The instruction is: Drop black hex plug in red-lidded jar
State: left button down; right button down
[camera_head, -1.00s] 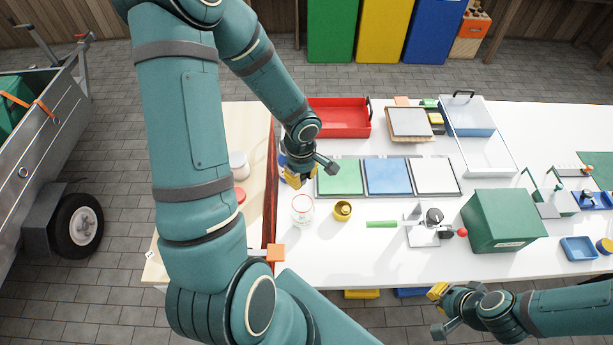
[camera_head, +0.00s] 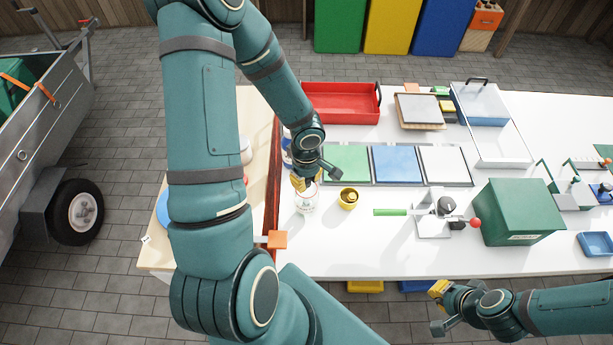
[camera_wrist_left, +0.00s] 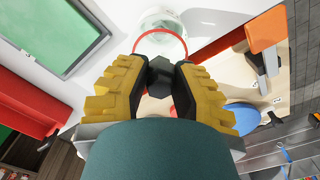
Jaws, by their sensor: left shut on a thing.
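My left gripper (camera_head: 304,182) is shut on the black hex plug (camera_wrist_left: 160,77). In the left wrist view the plug sits between the yellow fingertips (camera_wrist_left: 159,85). The clear glass jar (camera_head: 306,204) stands on the white bench top, and the gripper is right over or beside its mouth in the head view. In the left wrist view the jar (camera_wrist_left: 165,22) shows a red ring at its rim just beyond the plug; whether the plug is inside the mouth is unclear. My right gripper (camera_head: 438,290) is at the bench's front edge, its fingers too small to judge.
A yellow cup (camera_head: 348,198) stands just right of the jar. Green, blue and white panels (camera_head: 397,166) lie behind it. A green-handled tool (camera_head: 390,212) and a green box (camera_head: 517,211) are further right.

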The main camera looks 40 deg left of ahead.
pick_arm(q)
jog(key=shift+f, duration=0.25)
jog(key=c, duration=0.8)
grip_release()
jog(key=shift+r, duration=0.1)
notch_tip(320, 180, up, 7)
jog(key=p, duration=0.4)
